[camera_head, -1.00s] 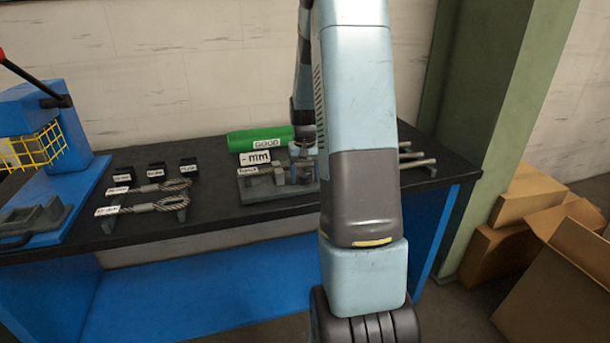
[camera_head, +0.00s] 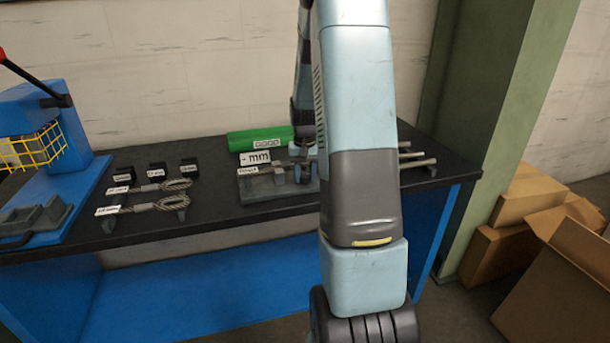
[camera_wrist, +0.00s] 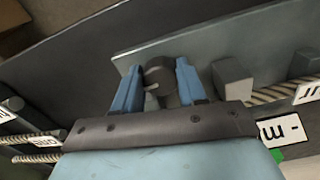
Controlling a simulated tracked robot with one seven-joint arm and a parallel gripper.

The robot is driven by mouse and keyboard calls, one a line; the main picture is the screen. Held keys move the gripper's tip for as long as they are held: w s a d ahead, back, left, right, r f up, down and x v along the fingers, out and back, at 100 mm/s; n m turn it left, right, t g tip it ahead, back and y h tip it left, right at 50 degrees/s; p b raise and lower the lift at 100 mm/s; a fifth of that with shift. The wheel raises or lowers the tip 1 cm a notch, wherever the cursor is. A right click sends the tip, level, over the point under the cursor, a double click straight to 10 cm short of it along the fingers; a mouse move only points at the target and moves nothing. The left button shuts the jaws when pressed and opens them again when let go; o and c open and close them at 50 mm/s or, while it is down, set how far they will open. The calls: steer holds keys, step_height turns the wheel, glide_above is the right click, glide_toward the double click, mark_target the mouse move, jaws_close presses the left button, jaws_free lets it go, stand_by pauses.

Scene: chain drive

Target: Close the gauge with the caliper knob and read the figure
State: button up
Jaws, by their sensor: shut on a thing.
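The gauge (camera_head: 255,190) is a grey plate with upright blocks on the bench, partly hidden behind my arm. Its white display (camera_head: 256,158) reads "- mm", with no figure visible. In the wrist view, my gripper (camera_wrist: 158,90) has its two blue fingers on either side of the dark round caliper knob (camera_wrist: 160,72), shut on it. A grey fixed block (camera_wrist: 232,78) stands to the right of the fingers, with a gap between. A wire rope (camera_wrist: 275,93) runs past that block at the right. In the head view, my gripper (camera_head: 303,170) is small and partly hidden.
Two looped wire ropes (camera_head: 150,205) with white labels lie on stands at the left. Several small black labelled blocks (camera_head: 157,172) sit behind them. A green roll (camera_head: 260,138) lies behind the display. A blue press (camera_head: 50,140) stands far left. Rods (camera_head: 415,158) lie to the right.

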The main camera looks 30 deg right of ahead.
steer(key=shift+m, duration=0.4)
steer(key=m, duration=0.2)
steer(key=shift+a+m, duration=0.15)
steer(key=shift+m, duration=0.15)
steer(key=shift+w+m, duration=0.1)
steer(key=shift+m, duration=1.9)
steer(key=o, duration=1.1)
steer(key=shift+c, duration=0.2)
